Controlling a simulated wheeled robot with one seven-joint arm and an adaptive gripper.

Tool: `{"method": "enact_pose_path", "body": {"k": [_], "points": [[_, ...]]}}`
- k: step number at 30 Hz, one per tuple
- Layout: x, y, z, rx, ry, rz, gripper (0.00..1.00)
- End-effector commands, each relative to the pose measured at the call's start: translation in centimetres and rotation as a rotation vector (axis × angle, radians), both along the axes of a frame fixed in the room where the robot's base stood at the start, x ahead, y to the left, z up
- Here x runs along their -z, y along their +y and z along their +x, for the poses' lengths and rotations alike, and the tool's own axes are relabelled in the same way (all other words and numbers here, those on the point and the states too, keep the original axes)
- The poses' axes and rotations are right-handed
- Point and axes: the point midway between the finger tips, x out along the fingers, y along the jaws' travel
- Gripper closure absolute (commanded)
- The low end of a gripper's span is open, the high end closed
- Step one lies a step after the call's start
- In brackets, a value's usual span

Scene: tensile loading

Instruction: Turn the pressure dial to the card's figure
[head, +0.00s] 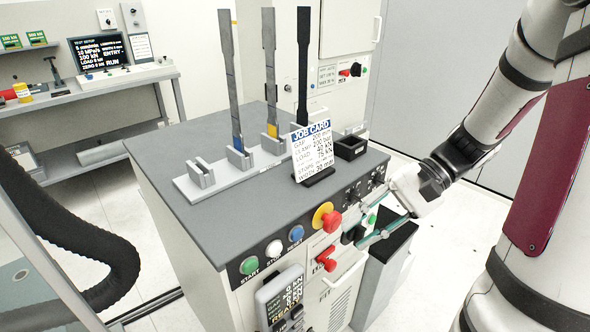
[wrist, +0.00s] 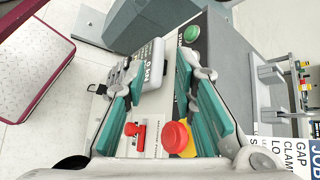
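Small black knobs (head: 378,178) sit at the right end of the cabinet's front panel; I cannot read which is the pressure dial. The wrist view shows the fingers (wrist: 158,60) spread apart; no dial is clear there.
A red mushroom button (head: 331,221) and a red knob (head: 326,259) are close to my fingers. Blue, white and green (head: 249,265) buttons run left along the panel. A grey display unit (head: 281,298) hangs below. Tall specimens (head: 303,65) stand on the cabinet top.

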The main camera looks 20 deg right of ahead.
Motion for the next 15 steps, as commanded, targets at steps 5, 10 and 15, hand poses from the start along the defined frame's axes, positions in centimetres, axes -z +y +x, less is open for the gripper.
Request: {"method": "enact_pose_path", "body": {"k": [5,10,15], "points": [[4.9,-5.2,3.0,0.243,-0.040,0.307,0.75],[8.7,-11.1,4.2,0.485,-0.155,0.568,0.75],[11.9,-16.5,3.8,0.688,-0.289,0.750,0.75]]}}
